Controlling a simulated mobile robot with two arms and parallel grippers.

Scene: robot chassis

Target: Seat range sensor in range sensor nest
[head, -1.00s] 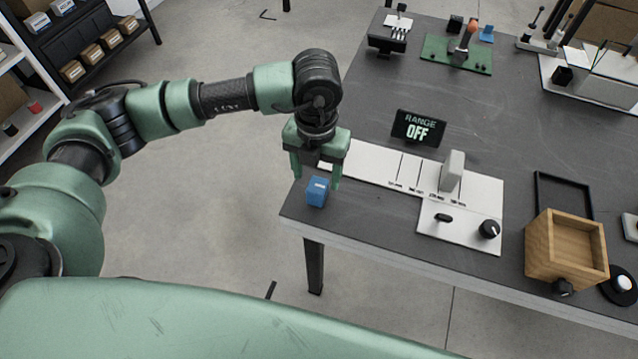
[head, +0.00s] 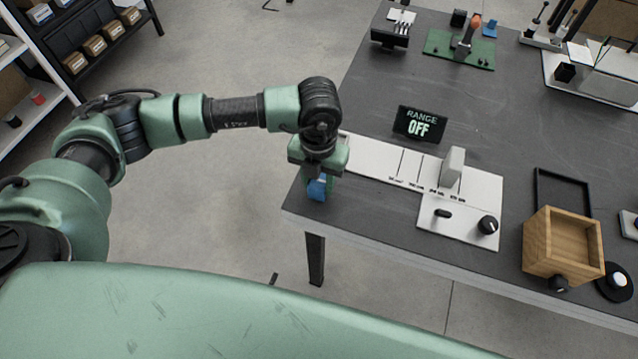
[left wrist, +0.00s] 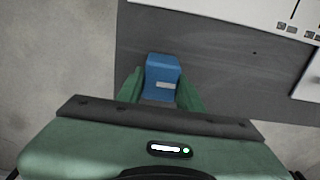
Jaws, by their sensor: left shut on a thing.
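The blue block, which looks like the range sensor (head: 317,189), is at the table's left front corner. My left gripper (head: 318,188) is over it, pointing down, with its fingers shut on the block's sides. In the left wrist view the blue sensor (left wrist: 162,74) sits between the two green fingers (left wrist: 161,92). I cannot tell whether it still touches the table. A white panel (head: 375,158) with dark marks and an upright grey block (head: 452,167) lies to the right. I cannot make out which part is the nest. A black display (head: 419,124) behind it reads "RANGE OFF". My right gripper is not in view.
A black knob (head: 487,225) and a small black switch (head: 442,213) are on the panel's front part. A wooden box (head: 562,245) and a black frame (head: 563,190) are at the right. A green board (head: 459,49) lies at the back. The table's edge is close to my gripper.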

